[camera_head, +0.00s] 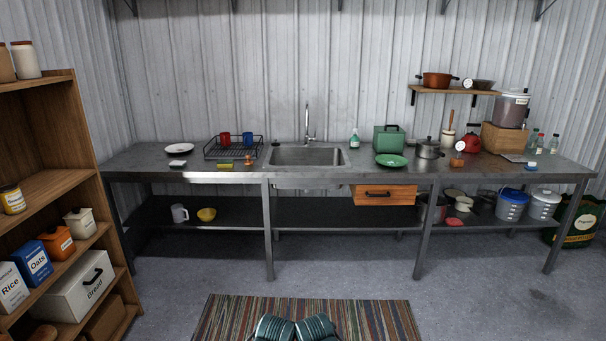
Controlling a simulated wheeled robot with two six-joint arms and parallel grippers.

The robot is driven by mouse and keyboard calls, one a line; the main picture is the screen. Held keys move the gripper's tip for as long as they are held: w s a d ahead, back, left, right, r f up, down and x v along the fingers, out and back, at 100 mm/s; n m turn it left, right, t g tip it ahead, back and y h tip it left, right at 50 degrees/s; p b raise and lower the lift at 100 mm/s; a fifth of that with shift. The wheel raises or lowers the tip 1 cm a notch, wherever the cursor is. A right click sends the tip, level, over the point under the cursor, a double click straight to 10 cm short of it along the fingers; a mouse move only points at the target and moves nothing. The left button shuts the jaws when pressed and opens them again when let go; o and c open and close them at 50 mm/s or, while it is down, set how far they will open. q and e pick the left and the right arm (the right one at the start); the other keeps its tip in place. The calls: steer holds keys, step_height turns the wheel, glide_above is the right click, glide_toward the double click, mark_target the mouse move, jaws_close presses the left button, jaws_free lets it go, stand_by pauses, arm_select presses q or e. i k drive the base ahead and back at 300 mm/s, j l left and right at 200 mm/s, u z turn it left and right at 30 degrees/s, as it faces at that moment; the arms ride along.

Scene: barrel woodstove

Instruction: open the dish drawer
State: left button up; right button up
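One wooden drawer (398,200) with a dark bar handle (377,194) hangs under the steel counter, right of the sink. It is the only drawer I can make out, and it looks shut. Its front faces me and nothing blocks it. Neither of my grippers shows in the head view.
The steel counter (228,178) holds a sink (306,156), a dish rack (233,153), a green plate (391,160) and pots. A wooden shelf unit (52,187) stands at the left. A striped rug (370,318) lies in front. The concrete floor between rug and counter is clear.

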mark_target(365, 194)
steer(key=i+z, duration=0.1)
steer(key=i, duration=0.5)
steer(key=i+j+z, duration=0.15)
steer(key=i, duration=0.45)
steer(key=i+j+z, duration=0.1)
steer(key=i, duration=0.45)
steer(key=i+l+z, duration=0.15)
steer(key=i+z, duration=0.75)
steer(key=i, duration=0.15)
steer(key=i+j+z, duration=0.25)
steer(key=i+z, duration=0.25)
